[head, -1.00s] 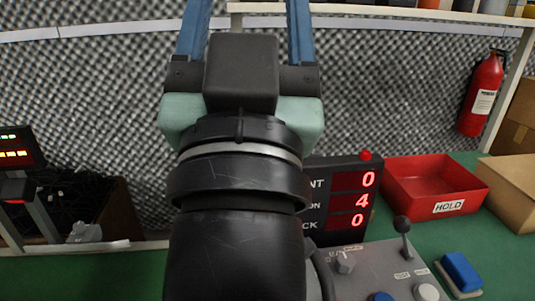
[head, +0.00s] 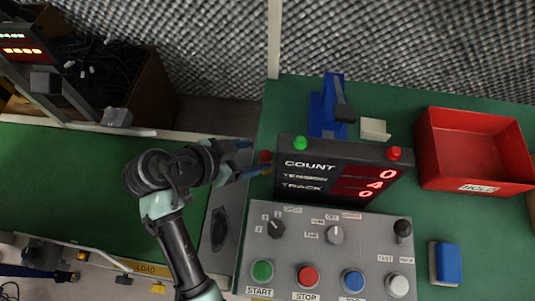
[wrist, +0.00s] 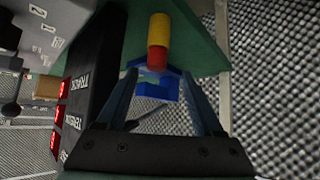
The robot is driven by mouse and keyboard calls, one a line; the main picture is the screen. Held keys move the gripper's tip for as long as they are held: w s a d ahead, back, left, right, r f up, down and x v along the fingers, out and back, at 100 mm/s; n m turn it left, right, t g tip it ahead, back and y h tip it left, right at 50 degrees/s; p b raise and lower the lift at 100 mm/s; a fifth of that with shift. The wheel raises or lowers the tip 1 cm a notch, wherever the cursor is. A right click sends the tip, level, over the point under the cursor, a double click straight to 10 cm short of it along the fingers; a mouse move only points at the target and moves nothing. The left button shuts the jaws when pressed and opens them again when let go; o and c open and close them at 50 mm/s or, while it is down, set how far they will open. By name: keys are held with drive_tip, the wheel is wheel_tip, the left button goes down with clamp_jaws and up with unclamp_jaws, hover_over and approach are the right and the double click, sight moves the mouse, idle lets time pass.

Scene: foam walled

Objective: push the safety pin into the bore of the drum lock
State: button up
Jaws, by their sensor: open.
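A short cylinder with a yellow and a red part, which looks like the safety pin (wrist: 158,42), shows in the wrist view just beyond my fingertips. In the head view a small red end of it (head: 265,156) shows left of the display. My gripper (head: 257,158) is open, its two blue fingers either side of the line to the pin. In the wrist view my gripper (wrist: 160,78) holds nothing. A blue device with a dark lever (head: 327,108) stands behind the display; its blue part (wrist: 160,88) shows between the fingers. I cannot make out the drum lock's bore.
The display (head: 340,168) and the control panel (head: 325,250) stand right of my gripper. A red HOLD bin (head: 470,188) and a blue block (head: 447,262) are farther right. Green tabletop (head: 385,95) is clear at the back. A gap separates it from the left bench (head: 70,180).

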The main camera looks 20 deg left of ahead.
drive_tip(key=x, duration=0.2)
drive_tip(key=shift+w+d+f, duration=0.1)
drive_tip(key=shift+w+f, duration=0.1)
drive_tip(key=b+x, duration=0.1)
drive_tip(key=x, duration=0.4)
drive_tip(key=shift+s+d+f+b, duration=0.1)
drive_tip(key=shift+s+d+b, duration=0.15)
drive_tip(key=shift+b, duration=0.1)
clamp_jaws()
